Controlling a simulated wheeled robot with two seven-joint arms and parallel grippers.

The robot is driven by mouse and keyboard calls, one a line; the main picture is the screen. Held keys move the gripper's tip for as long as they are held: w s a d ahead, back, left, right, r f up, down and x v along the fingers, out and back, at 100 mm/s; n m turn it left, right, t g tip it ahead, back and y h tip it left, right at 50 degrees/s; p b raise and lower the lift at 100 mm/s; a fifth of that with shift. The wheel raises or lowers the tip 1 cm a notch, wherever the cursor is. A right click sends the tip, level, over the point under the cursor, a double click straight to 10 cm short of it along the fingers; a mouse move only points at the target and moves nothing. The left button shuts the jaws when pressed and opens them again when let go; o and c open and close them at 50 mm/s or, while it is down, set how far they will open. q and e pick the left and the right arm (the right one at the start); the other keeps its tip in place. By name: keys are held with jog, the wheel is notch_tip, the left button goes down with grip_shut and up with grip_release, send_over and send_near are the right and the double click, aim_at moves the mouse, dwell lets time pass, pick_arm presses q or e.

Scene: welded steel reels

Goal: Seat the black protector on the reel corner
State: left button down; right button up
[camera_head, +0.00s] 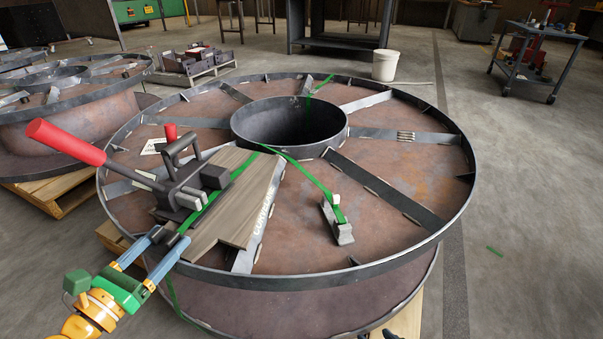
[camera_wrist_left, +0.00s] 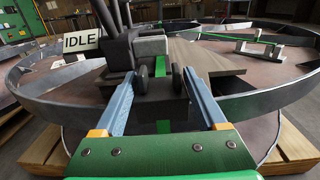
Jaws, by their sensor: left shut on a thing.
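The steel reel (camera_head: 405,255) lies flat with a raised dark rim. My left gripper (camera_head: 170,237) is at its near left rim, its two dark pads pinched on a black block that I take for the protector. In the left wrist view the black protector (camera_wrist_left: 160,106) sits between and below the fingertips (camera_wrist_left: 160,82), close to the rim. Whether it touches the rim I cannot tell. A green strap (camera_head: 172,290) hangs below it outside the rim. Two small dark tips at the bottom edge, probably my right gripper (camera_head: 378,334), barely show.
A strap tensioner with a red handle (camera_head: 67,142) stands on a wooden board (camera_head: 222,215) beside the left gripper. A grey block (camera_head: 337,222) holds the strap on the reel face. The floor at right is mostly clear.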

pick_arm(q)
jog(key=shift+f+b, duration=0.4)
jog(key=shift+f, duration=0.05)
dwell(0.8)
grip_release()
